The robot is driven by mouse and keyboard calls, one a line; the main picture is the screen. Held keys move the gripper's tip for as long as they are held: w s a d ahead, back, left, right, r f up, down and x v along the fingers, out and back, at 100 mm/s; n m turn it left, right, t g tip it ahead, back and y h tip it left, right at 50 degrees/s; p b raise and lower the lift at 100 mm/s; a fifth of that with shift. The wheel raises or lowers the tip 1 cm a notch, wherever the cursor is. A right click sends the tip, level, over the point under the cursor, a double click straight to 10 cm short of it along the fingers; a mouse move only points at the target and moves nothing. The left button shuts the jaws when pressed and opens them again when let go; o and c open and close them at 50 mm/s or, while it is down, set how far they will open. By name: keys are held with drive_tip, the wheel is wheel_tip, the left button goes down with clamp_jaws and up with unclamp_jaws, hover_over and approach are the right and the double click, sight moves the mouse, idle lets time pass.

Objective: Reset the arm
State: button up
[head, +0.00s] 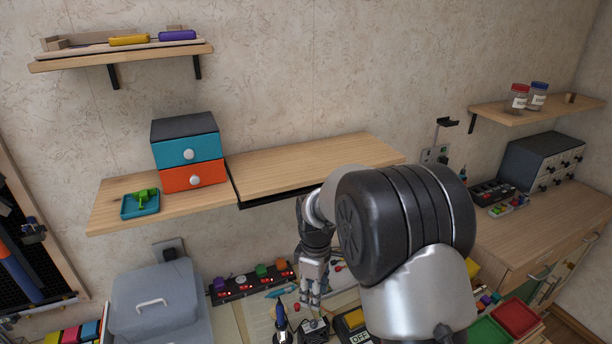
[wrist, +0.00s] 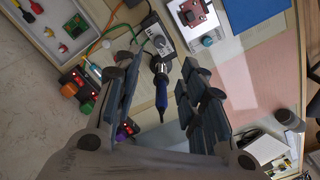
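My gripper (head: 311,297) points down over the cluttered workbench below the wall shelf in the head view. In the wrist view my gripper (wrist: 158,68) has its two dark fingers spread wide apart, with nothing held between them. A blue-handled tool (wrist: 162,92) shows in the gap between the fingers, standing beyond them at the bench; it also shows in the head view (head: 281,327), left of my gripper. My arm covers part of the bench in the head view.
A wooden shelf (head: 300,167) carries blue and orange drawers (head: 190,165) and a teal tray (head: 140,206). A grey lidded bin (head: 155,300) stands left of the bench. A row of colored knobs (head: 250,281) lies behind my gripper. Red and green bins (head: 515,317) stand right.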

drive_tip(key=s+d+r+m+t, duration=0.1)
drive_tip(key=s+d+r+m, duration=0.2)
drive_tip(key=s+r, duration=0.4)
drive_tip(key=s+d+r+m+t, duration=0.1)
drive_tip(key=s+d+r+m, duration=0.25)
drive_tip(key=r, duration=0.65)
drive_tip(key=s+d+r+m+t, duration=0.1)
drive_tip(key=s+d+m, duration=0.1)
drive_tip(key=s, duration=0.7)
drive_tip(key=s+d+r+m+t, duration=0.1)
drive_tip(key=s+d+r+m, duration=0.1)
drive_tip(key=s+m, duration=0.3)
drive_tip(key=s, duration=0.4)
drive_tip(key=shift+s+d+t, duration=0.2)
drive_tip(key=shift+s+t, duration=0.1)
drive_tip(key=shift+c, duration=0.3)
